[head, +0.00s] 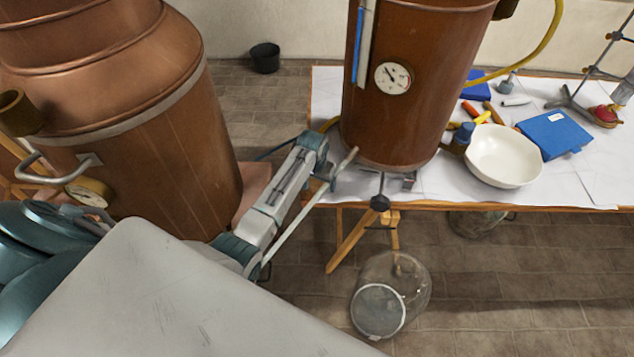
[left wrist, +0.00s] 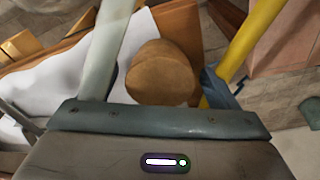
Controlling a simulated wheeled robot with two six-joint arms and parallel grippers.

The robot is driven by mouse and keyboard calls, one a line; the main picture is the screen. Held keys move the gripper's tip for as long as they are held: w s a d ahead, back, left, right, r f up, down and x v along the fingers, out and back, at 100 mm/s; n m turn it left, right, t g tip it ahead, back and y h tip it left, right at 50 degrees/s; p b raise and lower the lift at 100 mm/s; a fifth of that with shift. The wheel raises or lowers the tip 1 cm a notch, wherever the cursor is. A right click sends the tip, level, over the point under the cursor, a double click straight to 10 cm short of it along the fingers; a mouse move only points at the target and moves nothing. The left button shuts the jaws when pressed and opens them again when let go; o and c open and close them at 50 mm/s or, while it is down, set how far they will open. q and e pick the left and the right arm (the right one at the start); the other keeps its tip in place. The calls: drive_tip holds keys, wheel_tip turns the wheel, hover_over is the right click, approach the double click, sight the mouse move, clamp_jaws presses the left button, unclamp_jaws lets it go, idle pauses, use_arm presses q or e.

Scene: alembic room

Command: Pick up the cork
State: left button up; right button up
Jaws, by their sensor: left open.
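The cork (left wrist: 162,75) looks like a short tan-brown cylinder with a rounded end. It fills the middle of the left wrist view, just beyond the palm of my left gripper, which hides part of it. My left gripper (head: 340,168) is open. In the head view the gripper is at the table's left end, beside the copper vessel, and I cannot make out the cork there. Whether the finger touches the cork is unclear. My right gripper is not in view.
The brown copper vessel (head: 410,90) with a dial stands close to my gripper. A large copper still (head: 150,150) is at left. The white-covered table (head: 440,190) carries a white bowl (head: 503,157) and a blue book (head: 555,133). A glass jar (head: 405,275) is on the floor.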

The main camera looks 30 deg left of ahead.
use_arm(q)
drive_tip(key=c, duration=1.1)
drive_tip(key=shift+r, duration=0.1)
